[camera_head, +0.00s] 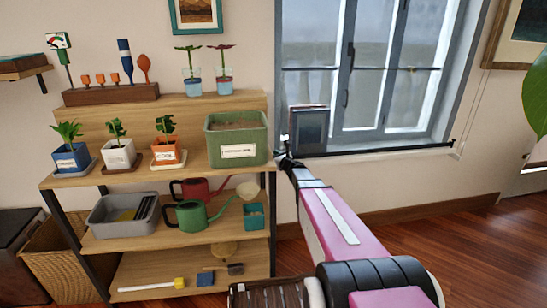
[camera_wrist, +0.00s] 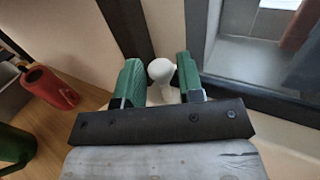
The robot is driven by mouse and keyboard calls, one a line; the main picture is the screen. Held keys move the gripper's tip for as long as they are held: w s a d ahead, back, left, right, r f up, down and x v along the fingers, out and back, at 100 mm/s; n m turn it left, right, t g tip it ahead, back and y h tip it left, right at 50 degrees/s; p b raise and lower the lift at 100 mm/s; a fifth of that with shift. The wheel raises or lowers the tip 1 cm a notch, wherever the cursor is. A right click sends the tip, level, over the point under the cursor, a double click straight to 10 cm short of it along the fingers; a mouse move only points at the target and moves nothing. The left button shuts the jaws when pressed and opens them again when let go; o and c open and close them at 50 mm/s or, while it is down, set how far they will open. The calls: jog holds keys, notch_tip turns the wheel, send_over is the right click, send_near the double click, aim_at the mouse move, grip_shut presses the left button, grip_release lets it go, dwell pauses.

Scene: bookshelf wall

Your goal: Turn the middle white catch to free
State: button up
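A white rounded piece (camera_wrist: 160,71), which looks like the catch, shows in the wrist view between the two green fingers of my gripper (camera_wrist: 160,78). A narrower pale part runs below its round end. The fingers stand one on each side of it and look open, with no clear contact. In the head view my gripper (camera_head: 286,157) is at the shelf's right end, by the window's lower left corner. A small white bit (camera_head: 283,146) shows there; my arm partly hides that spot. Which of several catches this is, and its turn position, I cannot tell.
A dark framed box (camera_head: 310,130) stands on the sill just right of my gripper. A green planter (camera_head: 237,140) sits close on its left. Watering cans, red (camera_head: 196,189) and green (camera_head: 190,216), are on the shelf below. The floor at right is clear.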

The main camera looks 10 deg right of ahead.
jog(key=c, duration=0.6)
jog(key=shift+d+n+y, duration=0.1)
jog(key=shift+n+y, duration=0.2)
jog(key=shift+y, duration=0.1)
jog(key=g+y, duration=0.1)
jog(key=n+y, duration=0.1)
jog(key=n+g+y, duration=0.1)
jog(key=shift+w+d+g, duration=0.2)
jog(key=shift+w+g, duration=0.05)
jog(key=shift+g, duration=0.05)
jog(key=shift+n+g+y, duration=1.5)
jog(key=shift+n+g, duration=0.2)
jog(key=shift+g, duration=0.1)
jog(key=o, duration=0.6)
